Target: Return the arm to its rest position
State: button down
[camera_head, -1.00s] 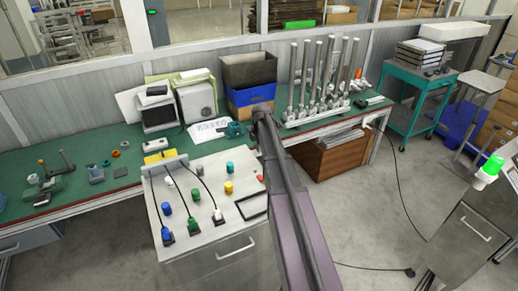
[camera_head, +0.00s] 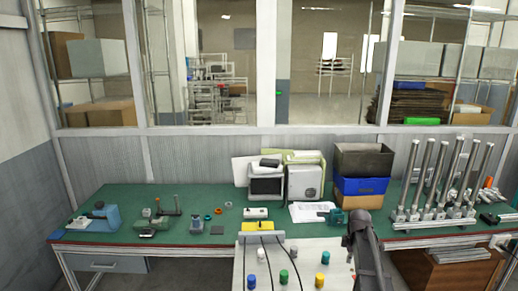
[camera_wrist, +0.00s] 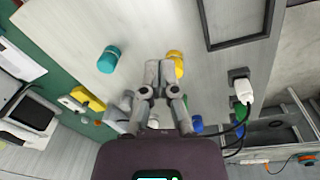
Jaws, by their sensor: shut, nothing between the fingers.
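My gripper (camera_wrist: 159,72) shows in the wrist view with its two grey fingers together and nothing between them. It is over the light grey cabinet top (camera_wrist: 145,25), close to a yellow knob (camera_wrist: 175,62) in the picture; I cannot tell the height gap. A teal knob (camera_wrist: 108,59) stands to the left of the fingers. In the head view my dark arm (camera_head: 367,262) rises at the lower right over the right side of the cabinet top (camera_head: 300,250). The fingers are not clear in that view.
A green workbench (camera_head: 165,205) runs behind the cabinet, with small parts, a blue bin (camera_head: 360,186) and a rack of metal tubes (camera_head: 440,185). A black rectangular frame (camera_wrist: 242,38) lies on the cabinet top. Black cables run to sockets (camera_wrist: 240,88) there.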

jog(key=s+a+f+m+b, duration=0.2)
jog(key=s+a+m, duration=0.5)
jog(key=s, duration=0.4)
jog(key=s+a+f+m+g+b, duration=0.1)
jog(key=s+a+f+m+b, duration=0.1)
jog(key=s+a+m, duration=0.5)
jog(key=s+a, duration=0.3)
jog(key=shift+s+f, duration=0.3)
jog(key=shift+s, duration=0.05)
jog(key=shift+d, duration=0.1)
